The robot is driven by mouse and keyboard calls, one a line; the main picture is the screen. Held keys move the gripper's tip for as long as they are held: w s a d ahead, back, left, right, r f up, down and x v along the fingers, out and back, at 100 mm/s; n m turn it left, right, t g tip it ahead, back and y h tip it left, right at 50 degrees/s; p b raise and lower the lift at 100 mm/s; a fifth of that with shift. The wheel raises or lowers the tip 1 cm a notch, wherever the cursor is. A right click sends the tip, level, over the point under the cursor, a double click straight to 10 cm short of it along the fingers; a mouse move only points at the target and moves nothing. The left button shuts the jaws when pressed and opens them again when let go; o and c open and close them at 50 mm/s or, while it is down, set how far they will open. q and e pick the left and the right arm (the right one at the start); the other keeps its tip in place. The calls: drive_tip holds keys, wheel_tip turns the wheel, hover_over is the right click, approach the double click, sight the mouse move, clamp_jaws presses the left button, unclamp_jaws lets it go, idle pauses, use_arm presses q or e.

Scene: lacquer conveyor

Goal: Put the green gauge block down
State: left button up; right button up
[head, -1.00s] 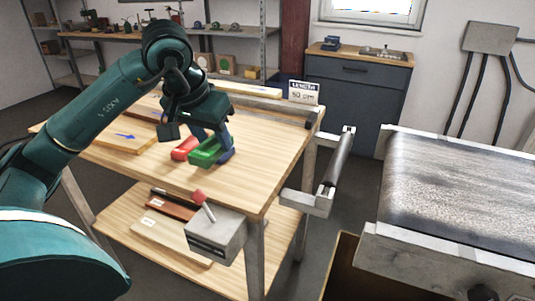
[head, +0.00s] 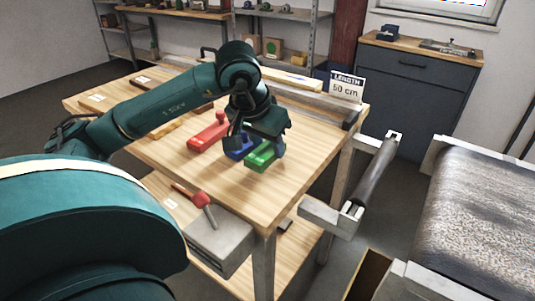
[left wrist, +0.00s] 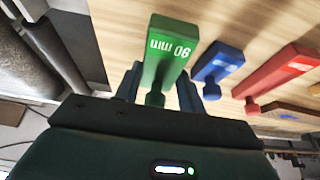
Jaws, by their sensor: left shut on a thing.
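The green gauge block (head: 260,158), marked 90 mm, is under my left gripper (head: 256,147) on the wooden bench's right part in the head view. The left wrist view shows the block (left wrist: 165,48) with its small knob between the two fingers of my left gripper (left wrist: 158,92), which is shut on it. Whether its underside touches the bench top is hard to tell. A blue block (left wrist: 218,62) lies just beside it, with a small gap. A red block (head: 208,132) lies farther left. My right gripper is not in view.
The bench top (head: 300,150) is clear right of the green block. A "LENGTH 50 cm" sign (head: 347,87) stands at its back right corner. A grey box with a red-knobbed lever (head: 217,240) is at the bench's front. A conveyor (head: 480,210) stands at the right.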

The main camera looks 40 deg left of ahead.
use_arm(q)
drive_tip(key=shift+f, duration=1.15)
drive_tip(key=shift+f, duration=0.15)
drive_tip(key=o, duration=1.2)
drive_tip(key=shift+r, duration=0.3)
drive_tip(key=p+v, duration=0.1)
drive_tip(key=v, duration=1)
drive_tip(key=shift+s+r+p, duration=0.2)
drive_tip(key=shift+r+p, duration=0.05)
drive_tip(key=shift+p, duration=0.1)
